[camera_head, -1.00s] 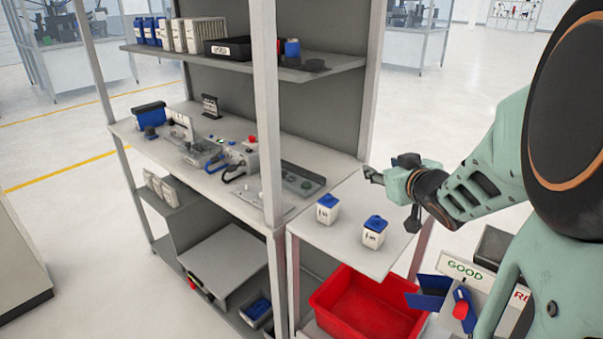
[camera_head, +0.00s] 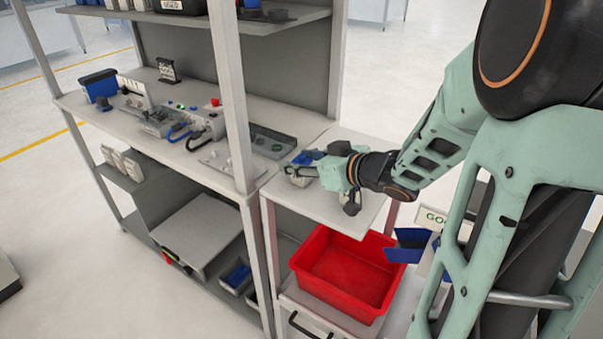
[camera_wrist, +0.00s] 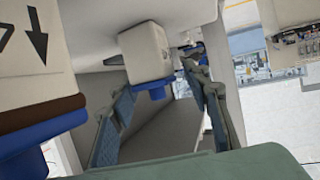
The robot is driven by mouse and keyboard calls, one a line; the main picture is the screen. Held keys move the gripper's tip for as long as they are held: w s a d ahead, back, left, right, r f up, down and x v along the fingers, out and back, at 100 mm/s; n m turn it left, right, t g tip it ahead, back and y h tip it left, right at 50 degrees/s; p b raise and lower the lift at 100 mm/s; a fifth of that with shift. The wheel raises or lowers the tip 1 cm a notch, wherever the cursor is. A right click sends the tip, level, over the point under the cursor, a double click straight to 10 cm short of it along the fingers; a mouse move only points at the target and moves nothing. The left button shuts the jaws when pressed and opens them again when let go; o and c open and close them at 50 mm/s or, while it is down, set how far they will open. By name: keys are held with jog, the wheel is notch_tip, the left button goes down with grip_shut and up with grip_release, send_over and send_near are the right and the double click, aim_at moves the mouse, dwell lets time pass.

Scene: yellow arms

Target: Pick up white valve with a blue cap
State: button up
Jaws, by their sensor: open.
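A white valve with a blue cap (camera_head: 303,158) stands on the side shelf, partly hidden by my gripper. In the wrist view, which looks upside down, its white body (camera_wrist: 146,50) and blue cap (camera_wrist: 152,92) show between the finger lines. My gripper (camera_head: 300,173) is open and level over the shelf, with its fingers at the valve. In the wrist view the gripper (camera_wrist: 160,80) has one finger on each side of the cap; contact cannot be told. A second white valve with an arrow mark (camera_wrist: 35,45) and blue cap (camera_wrist: 45,138) is close by at the left, outside the fingers.
The side shelf (camera_head: 360,208) has bare room at its front. A rack post (camera_head: 232,95) stands left of my gripper. A red crate (camera_head: 345,275) sits below the side shelf.

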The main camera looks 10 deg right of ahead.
jog(key=b+x, duration=0.1)
jog(key=x, duration=0.4)
jog(key=shift+w+d, duration=0.1)
jog(key=shift+w, duration=0.15)
grip_shut()
jog(key=shift+r, duration=0.1)
